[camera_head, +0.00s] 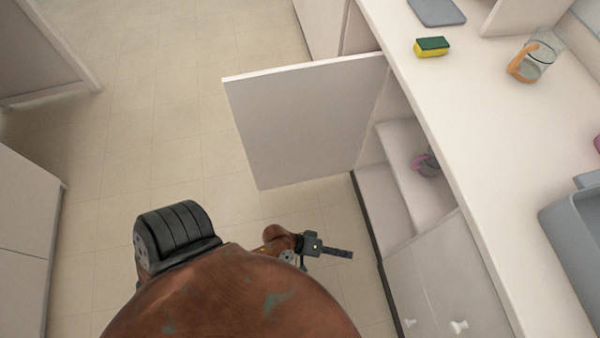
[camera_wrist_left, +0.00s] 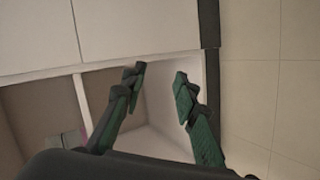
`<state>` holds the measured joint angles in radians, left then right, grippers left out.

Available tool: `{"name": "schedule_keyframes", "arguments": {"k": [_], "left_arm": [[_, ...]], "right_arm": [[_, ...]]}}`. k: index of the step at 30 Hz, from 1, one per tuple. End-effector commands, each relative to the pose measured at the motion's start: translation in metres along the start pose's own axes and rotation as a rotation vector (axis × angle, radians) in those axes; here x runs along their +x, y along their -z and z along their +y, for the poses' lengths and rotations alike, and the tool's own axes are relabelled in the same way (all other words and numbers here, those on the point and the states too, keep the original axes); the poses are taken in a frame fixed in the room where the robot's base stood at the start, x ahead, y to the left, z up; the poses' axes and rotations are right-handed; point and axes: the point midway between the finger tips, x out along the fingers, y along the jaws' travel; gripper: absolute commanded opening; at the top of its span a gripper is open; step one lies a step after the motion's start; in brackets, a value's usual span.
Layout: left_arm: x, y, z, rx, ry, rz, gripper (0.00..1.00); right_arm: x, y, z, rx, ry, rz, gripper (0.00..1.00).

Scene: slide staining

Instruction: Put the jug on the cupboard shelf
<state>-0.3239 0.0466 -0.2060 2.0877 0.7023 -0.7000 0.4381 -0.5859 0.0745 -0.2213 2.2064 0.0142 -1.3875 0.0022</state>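A clear jug with an orange handle (camera_head: 541,57) stands on the counter at the upper right. A grey vessel with a pink handle (camera_head: 428,167), possibly another jug, sits on the cupboard shelf (camera_head: 405,145), partly hidden under the counter. The cupboard door (camera_head: 305,120) stands open. My left gripper (camera_head: 338,252) is in front of the open cupboard, low and away from both vessels. In the left wrist view its two fingers (camera_wrist_left: 158,79) are apart with nothing between them. A grey and pink thing (camera_wrist_left: 72,138) shows inside the cupboard there. My right gripper is not in view.
On the white counter (camera_head: 480,115) lie a yellow-green sponge (camera_head: 431,47) and a grey flat item (camera_head: 437,11). A grey basin (camera_head: 572,235) is at the right edge. Closed drawers or doors with white knobs (camera_head: 459,327) are below. The tiled floor (camera_head: 150,120) is clear.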

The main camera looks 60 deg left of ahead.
Motion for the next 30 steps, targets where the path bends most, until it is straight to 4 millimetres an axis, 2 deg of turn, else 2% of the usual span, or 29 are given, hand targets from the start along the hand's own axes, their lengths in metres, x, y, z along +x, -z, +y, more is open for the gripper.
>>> {"name": "schedule_keyframes", "arguments": {"k": [1,3,5,6,9,12,15,17,25,30], "left_arm": [[-0.023,-0.022,-0.038,0.124,0.129,-0.073,0.27],[-0.059,-0.046,-0.087,0.291,0.303,-0.187,0.27],[-0.095,-0.060,-0.124,0.404,0.438,-0.284,0.27],[-0.118,-0.068,-0.143,0.467,0.517,-0.345,0.27],[-0.171,-0.079,-0.178,0.577,0.675,-0.476,0.27],[-0.208,-0.084,-0.197,0.636,0.774,-0.565,0.27],[-0.226,-0.086,-0.204,0.662,0.821,-0.609,0.27],[-0.229,-0.086,-0.205,0.668,0.831,-0.619,0.27],[-0.229,-0.086,-0.206,0.668,0.831,-0.617,0.27],[-0.222,-0.089,-0.217,0.677,0.828,-0.610,0.27]], "right_arm": [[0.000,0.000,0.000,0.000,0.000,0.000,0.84],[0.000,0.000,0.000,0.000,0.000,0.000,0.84],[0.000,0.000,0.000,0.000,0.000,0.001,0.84],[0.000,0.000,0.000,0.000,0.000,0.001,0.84],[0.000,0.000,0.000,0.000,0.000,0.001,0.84],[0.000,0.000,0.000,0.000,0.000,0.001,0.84],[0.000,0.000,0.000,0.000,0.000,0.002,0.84],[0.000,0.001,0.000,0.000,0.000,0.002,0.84],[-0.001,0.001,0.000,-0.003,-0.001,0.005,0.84],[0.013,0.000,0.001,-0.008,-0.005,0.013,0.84]]}}
